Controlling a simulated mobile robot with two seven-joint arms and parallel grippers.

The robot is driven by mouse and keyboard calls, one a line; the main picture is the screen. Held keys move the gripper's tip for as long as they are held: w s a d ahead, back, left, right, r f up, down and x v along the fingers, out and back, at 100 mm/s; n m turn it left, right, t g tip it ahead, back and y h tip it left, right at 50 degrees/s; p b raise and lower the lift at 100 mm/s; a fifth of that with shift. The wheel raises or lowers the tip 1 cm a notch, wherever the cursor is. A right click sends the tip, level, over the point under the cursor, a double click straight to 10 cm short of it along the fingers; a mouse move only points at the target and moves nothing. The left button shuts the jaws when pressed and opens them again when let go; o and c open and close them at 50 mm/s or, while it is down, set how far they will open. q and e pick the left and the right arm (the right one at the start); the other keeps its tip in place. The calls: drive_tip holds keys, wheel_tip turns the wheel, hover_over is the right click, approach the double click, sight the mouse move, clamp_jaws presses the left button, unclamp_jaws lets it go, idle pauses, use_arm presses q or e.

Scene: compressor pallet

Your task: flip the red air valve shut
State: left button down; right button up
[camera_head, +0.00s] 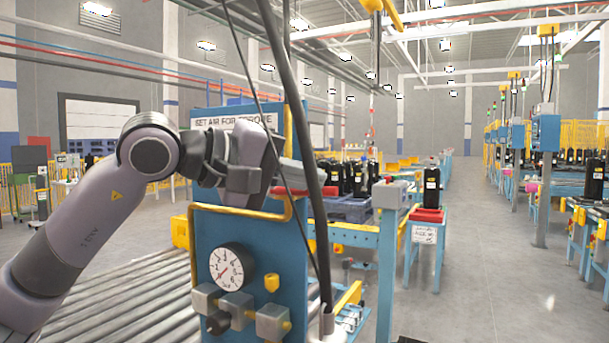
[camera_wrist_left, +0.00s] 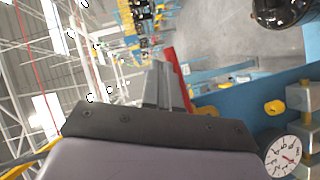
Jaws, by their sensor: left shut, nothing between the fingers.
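The red air valve handle (camera_head: 285,190) shows as a thin, roughly level red strip on the upper part of the blue panel (camera_head: 240,225), partly behind my gripper and a dark hose. In the left wrist view the red handle (camera_wrist_left: 179,80) lies right beside my left fingers. My left gripper (camera_head: 303,174) is shut and empty, reaching across the panel just above the handle. It also shows in the left wrist view (camera_wrist_left: 158,85). I cannot tell whether the fingers touch the handle. My right gripper is not in view.
A round gauge (camera_head: 232,266) and grey valve blocks (camera_head: 236,308) sit low on the panel. A yellow pipe (camera_head: 245,211) runs below my wrist. Dark hoses (camera_head: 302,130) hang in front. A roller conveyor (camera_head: 140,300) lies to the left; open floor (camera_head: 500,270) lies to the right.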

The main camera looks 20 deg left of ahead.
use_arm(q)
drive_tip(key=s+a+r+p, duration=0.1)
drive_tip(key=s+a+r, duration=0.1)
drive_tip(key=s+r, duration=0.7)
drive_tip(key=shift+r, duration=0.25)
idle(0.4)
